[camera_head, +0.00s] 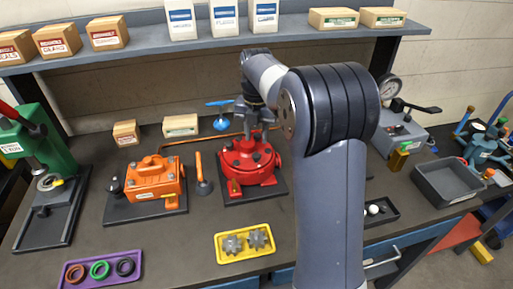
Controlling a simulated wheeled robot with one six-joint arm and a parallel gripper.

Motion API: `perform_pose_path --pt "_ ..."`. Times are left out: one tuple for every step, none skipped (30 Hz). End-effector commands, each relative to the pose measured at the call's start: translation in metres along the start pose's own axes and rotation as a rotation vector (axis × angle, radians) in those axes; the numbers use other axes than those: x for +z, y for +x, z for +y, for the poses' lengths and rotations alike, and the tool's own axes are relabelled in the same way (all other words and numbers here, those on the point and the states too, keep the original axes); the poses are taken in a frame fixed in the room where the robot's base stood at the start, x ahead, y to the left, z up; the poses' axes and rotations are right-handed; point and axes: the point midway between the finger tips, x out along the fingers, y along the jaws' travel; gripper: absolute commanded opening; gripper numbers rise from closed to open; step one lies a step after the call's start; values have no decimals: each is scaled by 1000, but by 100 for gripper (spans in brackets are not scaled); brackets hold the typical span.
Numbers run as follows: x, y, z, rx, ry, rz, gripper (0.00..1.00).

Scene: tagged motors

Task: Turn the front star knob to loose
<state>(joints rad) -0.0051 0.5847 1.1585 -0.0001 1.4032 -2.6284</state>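My gripper (254,125) points down over the red round motor housing (250,176) at the middle of the bench. Its fingers are small and dark here, and I cannot tell whether they are open or shut or touch anything. The red housing sits on a black base plate and has several dark knobs or bolts on top, with a brass-coloured fitting at its front left. I cannot single out the front star knob for certain among these dark parts. The orange motor (153,181) stands to the left, with a black knob (115,186) at its left end.
My arm hides the bench right of the red housing. A yellow tray (224,257) with two grey gears lies in front, a purple tray (68,282) with rings at front left. A green press (45,140) stands left, a grey bin (447,183) right. A shelf (150,55) runs behind.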

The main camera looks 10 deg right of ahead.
Motion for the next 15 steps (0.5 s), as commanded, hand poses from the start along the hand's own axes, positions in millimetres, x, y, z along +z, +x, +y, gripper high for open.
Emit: perform_pose_path --pt "0 -9 0 2 0 -3 34" --pt "0 -14 0 2 0 -3 34" --pt "0 -19 0 1 0 -2 34" --pt "0 -22 0 1 0 -1 34" --pt "0 -25 0 1 0 -1 34" --pt "0 -28 0 0 0 0 34" --pt "0 -30 0 0 0 1 34" --pt "0 -32 0 -1 0 1 34" --pt "0 -33 0 -1 0 1 34" --pt "0 -34 0 -1 0 1 34" --pt "0 -34 0 -1 0 1 34" --pt "0 -34 0 -1 0 1 34" --pt "0 -34 0 -1 0 1 34" --pt "0 -34 0 -1 0 1 34" --pt "0 -34 0 -1 0 1 34"
